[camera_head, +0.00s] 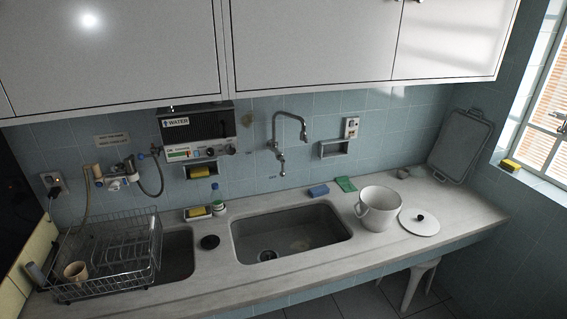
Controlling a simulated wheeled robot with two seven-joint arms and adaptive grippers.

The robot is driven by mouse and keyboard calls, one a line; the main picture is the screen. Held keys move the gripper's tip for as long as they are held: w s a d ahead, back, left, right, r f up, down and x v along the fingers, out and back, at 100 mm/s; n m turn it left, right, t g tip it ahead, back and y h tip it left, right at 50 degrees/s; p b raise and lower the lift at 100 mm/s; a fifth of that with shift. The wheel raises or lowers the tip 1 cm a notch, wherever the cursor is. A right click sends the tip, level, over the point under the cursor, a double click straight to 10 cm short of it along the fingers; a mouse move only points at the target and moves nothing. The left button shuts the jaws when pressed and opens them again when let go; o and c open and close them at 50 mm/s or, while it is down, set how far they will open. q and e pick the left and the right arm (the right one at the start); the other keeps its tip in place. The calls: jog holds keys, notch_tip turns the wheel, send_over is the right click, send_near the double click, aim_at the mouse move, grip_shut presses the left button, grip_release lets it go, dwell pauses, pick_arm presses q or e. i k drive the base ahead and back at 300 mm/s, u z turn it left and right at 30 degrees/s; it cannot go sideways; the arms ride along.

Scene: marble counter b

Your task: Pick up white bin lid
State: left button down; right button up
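The white bin lid (411,228) is a flat round disc with a small black knob. It lies on the marble counter at the right, near the front edge. The white bin (377,211) stands open just left of the lid, close beside it; I cannot tell whether they touch. Neither of my grippers shows in the head view.
A sink basin (291,232) is left of the bin. A wire dish rack (106,254) with a mug (75,271) stands at the far left. A blue sponge (318,190) and a green one (346,184) lie behind the bin. A grey tray (460,146) leans at the back right. Cabinets (367,43) overhang.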

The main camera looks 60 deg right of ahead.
aim_at(419, 222)
jog(key=z, duration=0.65)
jog(key=i, duration=1.1)
jog(key=z, duration=1.45)
jog(key=i, duration=0.4)
jog(key=z, duration=0.25)
